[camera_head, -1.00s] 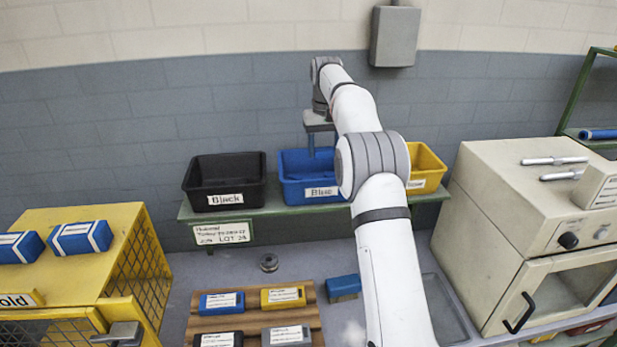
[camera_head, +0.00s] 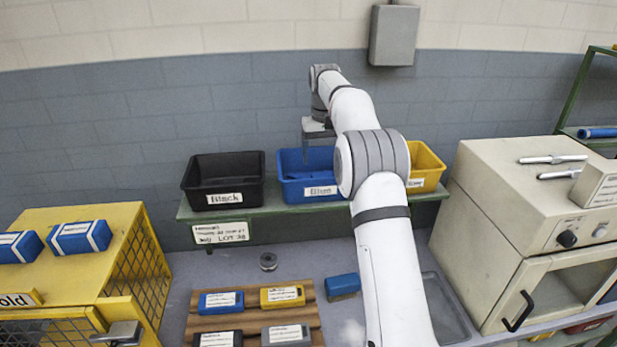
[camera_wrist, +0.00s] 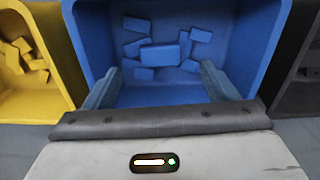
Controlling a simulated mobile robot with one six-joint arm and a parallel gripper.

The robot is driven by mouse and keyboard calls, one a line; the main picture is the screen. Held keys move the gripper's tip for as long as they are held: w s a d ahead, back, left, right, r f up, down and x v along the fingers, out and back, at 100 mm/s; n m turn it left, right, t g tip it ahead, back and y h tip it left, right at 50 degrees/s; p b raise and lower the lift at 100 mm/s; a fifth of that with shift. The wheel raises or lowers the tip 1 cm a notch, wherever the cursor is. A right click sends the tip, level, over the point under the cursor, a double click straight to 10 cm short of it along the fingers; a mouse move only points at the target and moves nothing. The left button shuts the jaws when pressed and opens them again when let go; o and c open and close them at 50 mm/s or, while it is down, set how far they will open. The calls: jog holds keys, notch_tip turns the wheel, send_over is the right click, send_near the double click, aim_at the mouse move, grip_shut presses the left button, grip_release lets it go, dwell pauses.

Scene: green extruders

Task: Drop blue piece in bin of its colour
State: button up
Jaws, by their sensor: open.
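My gripper (camera_head: 318,155) is above the blue bin (camera_head: 292,193), which has a label reading Blue and stands between the black and yellow bins. In the wrist view my gripper (camera_wrist: 160,85) is open, its fingers spread over the bin with nothing between them. Several blue pieces lie inside the bin in that view. A larger blue piece (camera_wrist: 160,55) lies among them near the middle, beyond the fingertips. I cannot tell for certain which piece is the one that was last held. My arm hides part of the bin's right side in the head view.
The black bin (camera_head: 222,200) is on the left of the shelf and the yellow bin (camera_head: 424,184) on the right, partly behind my arm. Below are a wooden tray (camera_head: 255,313) with labelled blocks and a blue-topped block (camera_head: 343,284). A beige oven (camera_head: 500,230) stands at right.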

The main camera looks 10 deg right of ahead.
notch_tip(320, 180, up, 8)
dwell(0.6)
